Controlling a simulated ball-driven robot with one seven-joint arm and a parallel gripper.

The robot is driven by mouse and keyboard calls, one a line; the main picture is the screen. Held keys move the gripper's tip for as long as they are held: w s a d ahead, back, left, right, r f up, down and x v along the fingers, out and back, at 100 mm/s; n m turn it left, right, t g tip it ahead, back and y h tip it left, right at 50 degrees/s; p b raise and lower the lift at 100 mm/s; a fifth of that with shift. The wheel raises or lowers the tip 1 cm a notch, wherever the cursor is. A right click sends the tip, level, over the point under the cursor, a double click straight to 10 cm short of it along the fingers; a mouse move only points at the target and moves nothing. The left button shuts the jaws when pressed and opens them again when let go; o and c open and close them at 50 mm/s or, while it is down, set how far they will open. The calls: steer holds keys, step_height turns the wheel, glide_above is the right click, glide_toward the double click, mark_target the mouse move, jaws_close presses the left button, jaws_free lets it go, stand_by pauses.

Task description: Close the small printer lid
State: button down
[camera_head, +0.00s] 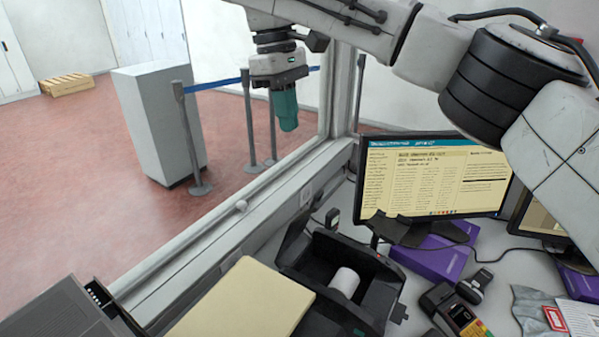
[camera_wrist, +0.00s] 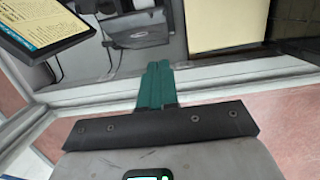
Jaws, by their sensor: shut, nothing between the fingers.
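The small printer (camera_head: 375,300) is a dark grey box on the counter in the head view. It stands open, with a white paper roll (camera_head: 345,282) showing inside. Its dark lid (camera_head: 296,243) appears to be raised at the side nearest the window. In the wrist view, a dark part of the printer (camera_wrist: 142,38) shows at the top, beyond my fingertips. My gripper (camera_head: 286,122) hangs fingers-down, high and to the left of the printer, over the window ledge side. Its teal fingers (camera_wrist: 157,75) are together and empty, apart from the printer.
A cream parcel (camera_head: 245,303) lies left of the printer. A monitor (camera_head: 435,178), a purple box (camera_head: 435,258) and a card terminal (camera_head: 455,312) are to its right. The window frame (camera_head: 225,225) runs along the counter's far side. A grey device (camera_head: 58,312) is at lower left.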

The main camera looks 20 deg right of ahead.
steer(key=s+f, duration=0.1)
steer(key=f, duration=0.2)
steer(key=s+d+f, duration=0.1)
steer(key=f, duration=0.3)
steer(key=s+d+f, duration=0.1)
steer(key=f, duration=0.2)
steer(key=shift+s+d+f, duration=0.2)
steer(key=shift+d+f, duration=0.05)
steer(key=shift+s+d+f, duration=0.25)
steer(key=shift+s+f, duration=0.1)
steer(key=shift+s, duration=0.05)
